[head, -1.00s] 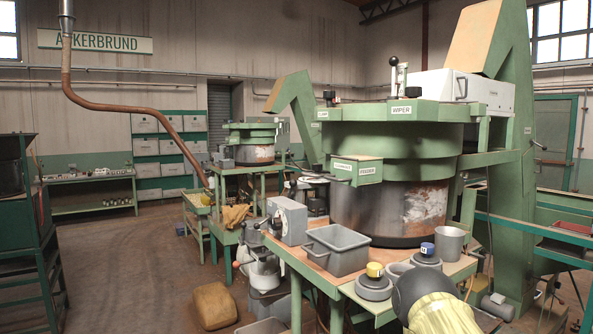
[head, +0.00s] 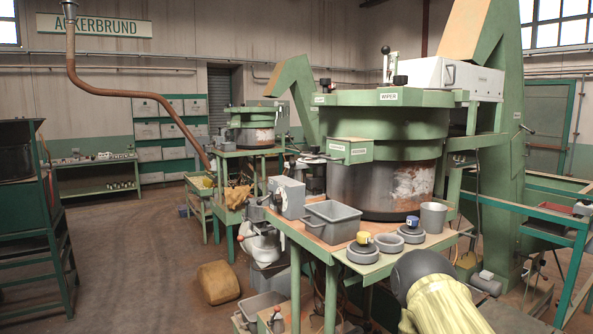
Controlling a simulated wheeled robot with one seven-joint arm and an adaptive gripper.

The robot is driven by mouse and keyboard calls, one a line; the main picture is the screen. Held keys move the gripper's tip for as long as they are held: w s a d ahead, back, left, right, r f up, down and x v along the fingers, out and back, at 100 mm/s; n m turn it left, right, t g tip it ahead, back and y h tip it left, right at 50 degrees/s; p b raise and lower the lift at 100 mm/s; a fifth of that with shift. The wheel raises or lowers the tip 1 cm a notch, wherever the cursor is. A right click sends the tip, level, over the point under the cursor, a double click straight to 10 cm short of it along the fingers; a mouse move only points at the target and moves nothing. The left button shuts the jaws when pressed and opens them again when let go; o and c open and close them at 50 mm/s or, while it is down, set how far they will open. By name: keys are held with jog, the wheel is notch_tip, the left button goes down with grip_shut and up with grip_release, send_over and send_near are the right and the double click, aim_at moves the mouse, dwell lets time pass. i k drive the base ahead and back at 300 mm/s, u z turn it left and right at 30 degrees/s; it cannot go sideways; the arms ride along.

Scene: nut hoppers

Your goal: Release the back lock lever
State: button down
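The large green hopper (head: 385,123) stands right of the middle in the head view, above a worn metal drum (head: 365,190). A lever with a black knob (head: 386,50) stands upright at its top, beside a white upright piece. Other black knobs show on the top at the front (head: 400,80) and at the left (head: 325,83). I cannot tell which of these is the back lock lever. Part of my arm, with a dark round joint and yellow sleeve, shows at the lower right, apart from the hopper. My gripper is not in view.
A grey bin (head: 337,222), round grey weights with yellow and blue tops, and a grey cup (head: 433,216) crowd the bench edge. A green rail frame (head: 560,230) stands at right. A brown sack (head: 218,283) lies on the floor; open floor is at left.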

aim_at(292, 163)
jog(key=k, duration=1)
jog(key=z, duration=0.65)
jog(key=i, duration=1.5)
jog(key=u, duration=0.75)
